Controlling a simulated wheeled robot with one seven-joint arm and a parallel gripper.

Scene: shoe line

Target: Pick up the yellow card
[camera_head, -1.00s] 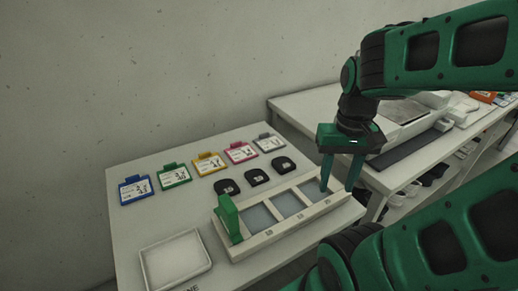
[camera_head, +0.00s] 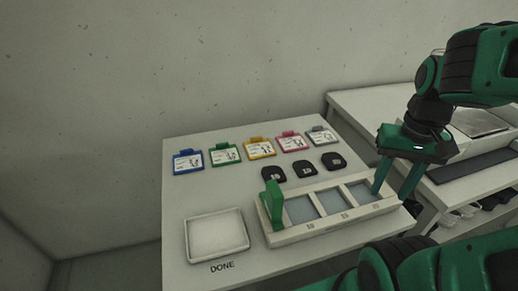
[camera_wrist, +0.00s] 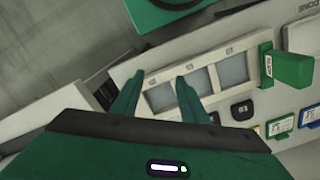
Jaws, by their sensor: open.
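The yellow card (camera_head: 260,149) lies near the back of the white table, in the middle of a row of clipped cards. A blue card (camera_head: 187,162) and a green card (camera_head: 225,155) lie to its left, and a pink card (camera_head: 292,142) and a grey card (camera_head: 321,136) to its right. My gripper (camera_head: 393,193) is open and empty, fingers down, at the right end of the three-window rack (camera_head: 336,222), well right of the yellow card. In the wrist view, the open fingers (camera_wrist: 155,95) show over the rack.
Several black numbered pieces (camera_head: 304,169) lie between the cards and the rack. A green block (camera_head: 272,203) stands on the rack's left end. An empty white tray (camera_head: 217,252) by the word DONE is at front left. A second bench (camera_head: 350,100) stands at right.

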